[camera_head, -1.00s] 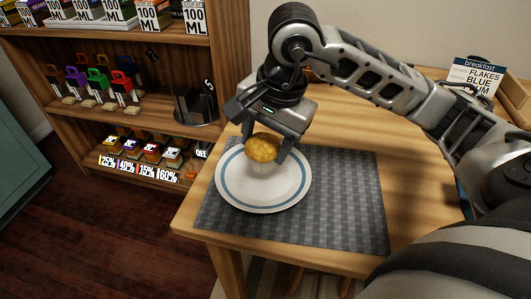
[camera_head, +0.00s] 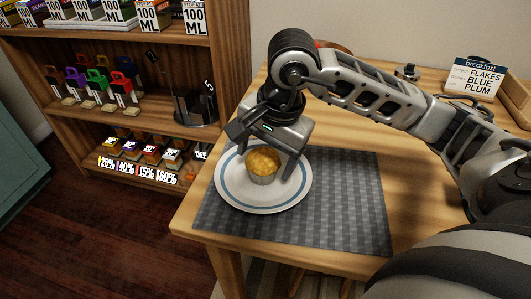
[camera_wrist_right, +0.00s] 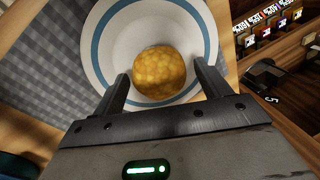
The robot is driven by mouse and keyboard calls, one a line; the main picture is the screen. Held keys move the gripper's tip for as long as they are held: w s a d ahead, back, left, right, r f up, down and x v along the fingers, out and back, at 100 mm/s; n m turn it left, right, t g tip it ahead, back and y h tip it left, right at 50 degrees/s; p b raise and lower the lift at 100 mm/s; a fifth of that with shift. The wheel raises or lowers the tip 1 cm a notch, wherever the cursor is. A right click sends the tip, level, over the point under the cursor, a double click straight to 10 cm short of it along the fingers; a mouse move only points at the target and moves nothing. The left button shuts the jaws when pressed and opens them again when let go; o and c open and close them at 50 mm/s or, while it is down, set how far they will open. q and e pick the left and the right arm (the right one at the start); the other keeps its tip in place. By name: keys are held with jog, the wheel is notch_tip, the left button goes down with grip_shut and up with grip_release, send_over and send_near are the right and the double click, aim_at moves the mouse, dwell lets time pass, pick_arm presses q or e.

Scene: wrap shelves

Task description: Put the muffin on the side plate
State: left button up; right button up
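The muffin (camera_head: 262,167), golden on top in a pale cup, stands upright on the side plate (camera_head: 229,190), a white plate with a blue ring. It also shows in the right wrist view (camera_wrist_right: 159,72). My right gripper (camera_head: 268,165) is over the plate with its fingers spread on either side of the muffin. In the right wrist view, gaps show between the muffin and both fingers, so the gripper is open and holds nothing. My left gripper is not in view.
The plate rests on a grey woven placemat (camera_head: 345,205) on a wooden table (camera_head: 405,160). A breakfast sign (camera_head: 475,78) stands at the back right beside a wooden tray (camera_head: 518,98). A wooden shelf unit (camera_head: 150,103) with labelled goods stands to the left.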

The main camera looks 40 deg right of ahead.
aim_at(278, 162)
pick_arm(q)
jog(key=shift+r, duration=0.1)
pick_arm(e)
jog(key=shift+r, duration=0.25)
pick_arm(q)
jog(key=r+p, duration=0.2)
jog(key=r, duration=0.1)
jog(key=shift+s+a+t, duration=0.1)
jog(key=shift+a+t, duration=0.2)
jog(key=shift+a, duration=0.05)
pick_arm(e)
jog(key=v, duration=1.2)
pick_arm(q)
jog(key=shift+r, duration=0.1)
